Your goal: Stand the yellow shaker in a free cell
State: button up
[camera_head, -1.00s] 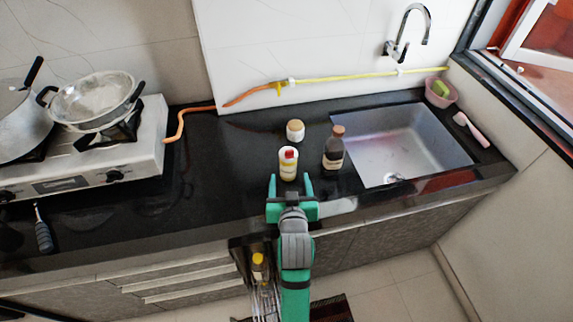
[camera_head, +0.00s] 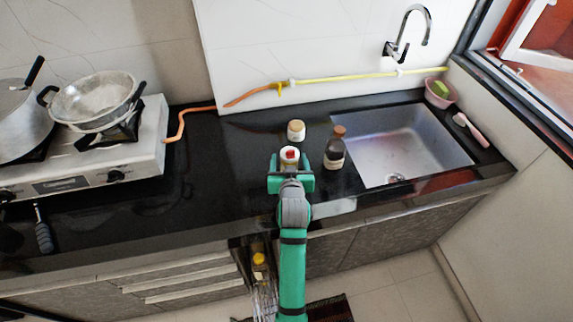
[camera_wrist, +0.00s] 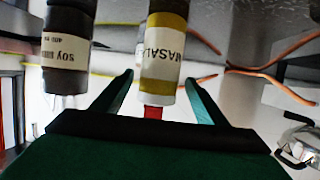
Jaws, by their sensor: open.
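The yellow shaker (camera_head: 289,153) has a white label and a red cap and stands on the dark counter. In the wrist view the shaker (camera_wrist: 164,52) appears inverted, with a label reading "MASALA". My gripper (camera_head: 290,162) is open around it, one finger on each side. Small gaps show between the fingers and the shaker in the wrist view. A wire rack (camera_head: 266,298) shows in the opening below the counter's front edge, with a yellow-capped item (camera_head: 259,260) in it. My arm hides part of that area, and I cannot make out its cells.
A dark sauce bottle (camera_head: 335,150) stands close to the right of the shaker. A small white jar (camera_head: 296,130) is just behind. The sink (camera_head: 410,150) lies further right, the stove (camera_head: 140,160) at left. The counter left of the shaker is clear.

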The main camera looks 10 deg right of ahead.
jog(key=shift+w+d+f, duration=0.15)
jog(key=shift+w+f, duration=0.15)
jog(key=shift+w, duration=0.3)
jog(key=c, duration=0.8)
jog(key=shift+d, duration=0.1)
jog(key=c, duration=0.4)
jog(key=shift+r, duration=0.15)
